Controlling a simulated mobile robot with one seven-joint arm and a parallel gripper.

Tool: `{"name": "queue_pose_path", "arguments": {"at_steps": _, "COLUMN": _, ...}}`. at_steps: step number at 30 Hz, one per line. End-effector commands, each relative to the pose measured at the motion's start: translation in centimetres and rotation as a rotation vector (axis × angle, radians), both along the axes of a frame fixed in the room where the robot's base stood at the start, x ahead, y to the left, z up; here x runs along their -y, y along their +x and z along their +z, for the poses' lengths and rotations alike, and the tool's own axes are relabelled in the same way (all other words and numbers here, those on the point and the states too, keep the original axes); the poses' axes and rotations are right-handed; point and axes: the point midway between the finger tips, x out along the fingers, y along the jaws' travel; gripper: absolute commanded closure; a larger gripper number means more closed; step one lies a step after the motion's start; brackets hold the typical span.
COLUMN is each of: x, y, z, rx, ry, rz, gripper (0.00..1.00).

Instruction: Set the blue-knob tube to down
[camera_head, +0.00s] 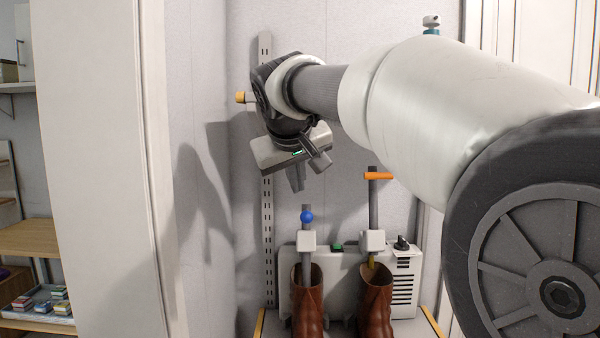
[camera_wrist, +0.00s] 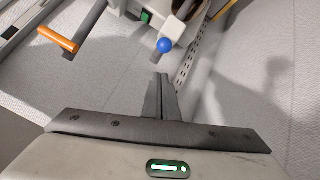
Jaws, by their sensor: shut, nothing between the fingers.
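The blue knob (camera_head: 307,217) sits on a grey upright tube just above a white block (camera_head: 306,241). The tube's lower part goes down into the left brown boot (camera_head: 308,308). The knob also shows in the wrist view (camera_wrist: 164,45), just beyond my fingertips. My gripper (camera_head: 298,187) is shut and empty, pointing down, above the knob and slightly to its left. I see a gap between fingertips and knob in the head view. In the wrist view the shut fingers (camera_wrist: 161,78) point toward the knob.
A second tube with an orange handle (camera_head: 379,176) stands to the right, reaching higher, above the right boot (camera_head: 376,300). The white dryer body (camera_head: 402,266) has a green button (camera_head: 337,247) and a black dial (camera_head: 401,243). A slotted rail (camera_head: 267,220) and wall stand behind.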

Motion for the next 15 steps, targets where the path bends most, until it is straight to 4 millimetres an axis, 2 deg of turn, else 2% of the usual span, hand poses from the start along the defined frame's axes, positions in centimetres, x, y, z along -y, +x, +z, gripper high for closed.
{"name": "queue_pose_path", "arguments": {"at_steps": 2, "x": 0.2, "y": 1.0, "z": -1.4, "rx": -0.001, "ry": -0.001, "rz": -0.003, "gripper": 1.00}}
{"name": "queue_pose_path", "arguments": {"at_steps": 6, "x": 0.9, "y": 1.0, "z": -3.3, "rx": 0.000, "ry": -0.001, "rz": -0.001, "gripper": 1.00}}
{"name": "queue_pose_path", "arguments": {"at_steps": 10, "x": 1.3, "y": 1.1, "z": -4.2, "rx": -0.001, "ry": -0.001, "rz": -0.001, "gripper": 1.00}}
{"name": "queue_pose_path", "arguments": {"at_steps": 15, "x": 1.4, "y": 1.1, "z": -4.4, "rx": 0.001, "ry": 0.000, "rz": 0.000, "gripper": 1.00}}
